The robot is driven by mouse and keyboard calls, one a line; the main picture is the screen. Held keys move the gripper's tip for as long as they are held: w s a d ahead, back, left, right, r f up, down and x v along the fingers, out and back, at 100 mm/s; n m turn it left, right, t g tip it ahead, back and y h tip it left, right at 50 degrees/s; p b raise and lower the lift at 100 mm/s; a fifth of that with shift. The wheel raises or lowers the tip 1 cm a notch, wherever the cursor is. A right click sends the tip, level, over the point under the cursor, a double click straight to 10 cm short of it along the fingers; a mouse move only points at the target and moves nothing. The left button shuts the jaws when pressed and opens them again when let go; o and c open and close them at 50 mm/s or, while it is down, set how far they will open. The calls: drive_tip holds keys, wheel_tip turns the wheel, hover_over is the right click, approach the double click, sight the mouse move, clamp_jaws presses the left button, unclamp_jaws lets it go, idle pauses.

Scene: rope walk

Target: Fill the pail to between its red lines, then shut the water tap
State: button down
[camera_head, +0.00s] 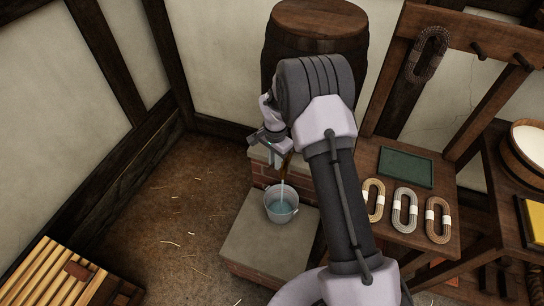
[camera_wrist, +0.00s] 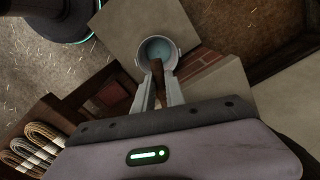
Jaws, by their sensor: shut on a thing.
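The metal pail (camera_head: 270,211) stands upright on a stone step below the barrel. A pale stream of water (camera_head: 283,188) runs down into it, and bluish water shows inside. In the wrist view the pail (camera_wrist: 143,60) lies just beyond my fingertips. Its red lines cannot be made out, so I cannot tell the level against them. My gripper (camera_head: 277,140) is above the pail, in front of the barrel. In the wrist view my gripper (camera_wrist: 158,84) is shut on a brown wooden piece, apparently the water tap's handle (camera_wrist: 157,72). The tap's body is mostly hidden by my gripper.
The barrel (camera_head: 318,18) stands in the corner behind my arm. The stone step (camera_head: 265,250) has bare room in front of the pail. To the right, a wooden bench holds rope coils (camera_head: 404,210) and a green mat (camera_head: 405,167). A slatted wooden thing (camera_head: 55,275) lies lower left.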

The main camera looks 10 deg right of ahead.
drive_tip(key=shift+s+d+n+p, duration=0.2)
drive_tip(key=shift+s+d+n, duration=0.25)
drive_tip(key=shift+n, duration=0.6)
drive_tip(key=shift+s+d+n+p, duration=0.3)
drive_tip(key=shift+d+n, duration=0.1)
drive_tip(key=shift+n, duration=0.6)
drive_tip(key=shift+s+d+n+p, duration=0.15)
drive_tip(key=shift+s+d+n, duration=0.3)
drive_tip(key=shift+n, duration=0.6)
drive_tip(key=c, duration=1.4)
unclamp_jaws()
drive_tip(key=shift+r, duration=0.1)
